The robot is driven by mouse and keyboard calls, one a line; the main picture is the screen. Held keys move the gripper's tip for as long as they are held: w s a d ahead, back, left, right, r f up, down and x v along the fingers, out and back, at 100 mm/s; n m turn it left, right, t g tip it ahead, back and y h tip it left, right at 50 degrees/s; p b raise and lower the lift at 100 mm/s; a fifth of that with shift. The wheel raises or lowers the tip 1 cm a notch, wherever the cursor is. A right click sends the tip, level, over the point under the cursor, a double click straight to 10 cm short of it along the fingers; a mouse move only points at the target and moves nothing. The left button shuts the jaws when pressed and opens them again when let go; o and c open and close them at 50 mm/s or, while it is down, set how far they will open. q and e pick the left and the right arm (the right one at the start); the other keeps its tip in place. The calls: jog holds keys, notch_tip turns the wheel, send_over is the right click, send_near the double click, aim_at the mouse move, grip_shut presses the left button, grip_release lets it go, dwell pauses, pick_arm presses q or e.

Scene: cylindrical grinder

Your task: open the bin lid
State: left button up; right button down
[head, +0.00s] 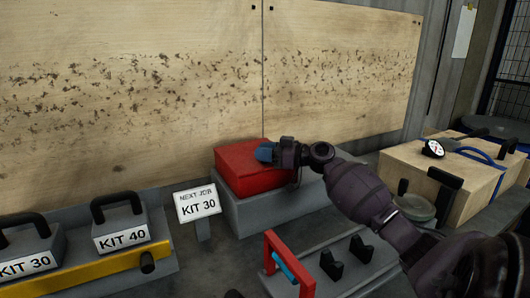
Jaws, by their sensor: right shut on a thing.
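The red bin lid (241,169) is at the centre of the head view, on a grey bin (277,211) in front of the wooden boards. I cannot tell whether a gap is open between lid and bin. My right arm comes in from the lower right. My right gripper (268,153) is at the top right part of the lid, shut on it. A small blue part shows at its tip, and the exact grip is hidden. My left gripper is not in view.
A "NEXT JOB KIT 30" sign (198,204) stands left of the bin. Handled blocks marked KIT 30 (27,258) and KIT 40 (122,232) sit behind a yellow bar (92,271). A red frame (285,262) stands in front; a wooden box (438,172) is at right.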

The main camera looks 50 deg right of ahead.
jog(key=shift+r, duration=0.4)
jog(key=shift+m+g+h, duration=0.3)
jog(key=shift+m+g, duration=0.5)
jog(key=r+p, duration=0.1)
jog(key=r, duration=0.1)
jog(key=w+r+p, duration=0.1)
jog(key=r+p, duration=0.1)
jog(key=shift+d+r+p, duration=0.1)
jog(key=shift+d+p, duration=0.1)
jog(key=shift+p, duration=0.1)
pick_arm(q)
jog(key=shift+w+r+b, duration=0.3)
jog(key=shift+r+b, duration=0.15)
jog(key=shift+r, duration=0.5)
pick_arm(e)
jog(key=w+d+r+m+g, duration=0.3)
jog(key=w+r+m+g, duration=0.2)
jog(key=w, duration=0.6)
jog(key=shift+d+r+g, duration=0.2)
jog(key=shift+r+g, duration=1)
jog(key=shift+r, duration=0.35)
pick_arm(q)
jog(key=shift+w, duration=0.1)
